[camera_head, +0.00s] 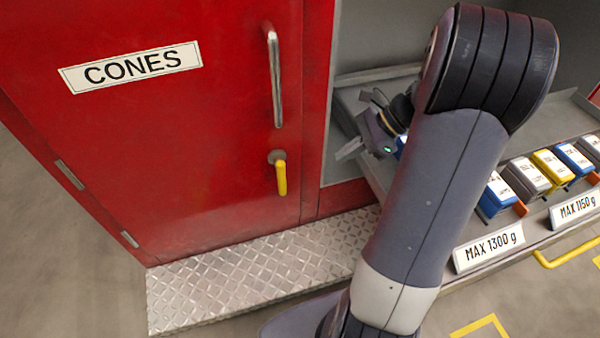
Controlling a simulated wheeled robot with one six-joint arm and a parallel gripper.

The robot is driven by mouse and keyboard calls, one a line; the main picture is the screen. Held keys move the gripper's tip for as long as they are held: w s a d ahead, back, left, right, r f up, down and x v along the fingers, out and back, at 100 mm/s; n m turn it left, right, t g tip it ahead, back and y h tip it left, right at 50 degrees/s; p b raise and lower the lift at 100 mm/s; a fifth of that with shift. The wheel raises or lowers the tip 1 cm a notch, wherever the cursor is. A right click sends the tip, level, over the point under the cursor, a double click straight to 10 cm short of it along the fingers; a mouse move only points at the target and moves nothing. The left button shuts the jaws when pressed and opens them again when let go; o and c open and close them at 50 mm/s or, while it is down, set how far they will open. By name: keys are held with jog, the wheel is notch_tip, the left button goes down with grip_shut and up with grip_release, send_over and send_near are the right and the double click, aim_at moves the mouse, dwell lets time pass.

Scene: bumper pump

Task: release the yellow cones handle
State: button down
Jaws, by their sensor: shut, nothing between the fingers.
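The yellow cones handle (281,176) is a small lever on the red cones door (220,120), below a long metal grab bar. It hangs pointing down from its round pivot. The door looks closed, with the CONES label (131,67) on it. My gripper (352,124) is to the right of the handle, apart from it, in front of the open grey bay. It is shut and empty. Part of it is hidden behind my arm.
A metal grab bar (274,78) stands out from the door. A tread-plate step (250,264) runs below. On the right, a grey tray (545,218) holds several blue, grey and yellow boxes, with MAX 1300 g (488,247) and MAX 1150 g (576,209) labels.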

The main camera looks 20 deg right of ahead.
aim_at(282, 179)
jog(key=a+r+x, duration=0.2)
jog(key=x, duration=1.1)
jog(key=shift+w+a+f+y+b, duration=0.15)
jog(key=shift+a+f+y+b, duration=0.15)
jog(key=shift+y, duration=0.3)
jog(key=shift+a+f+m+t+y+b, duration=0.15)
jog(key=shift+a+y+b, duration=0.3)
jog(key=shift+y, duration=0.6)
jog(key=shift+a+f+m+t+y+b, duration=0.1)
jog(key=shift+a+y+b, duration=0.15)
jog(key=shift+y+b, duration=0.6)
jog(key=shift+a+f+m+t+y+b, duration=0.15)
jog(key=shift+a+y+b, duration=0.2)
jog(key=shift+y, duration=0.95)
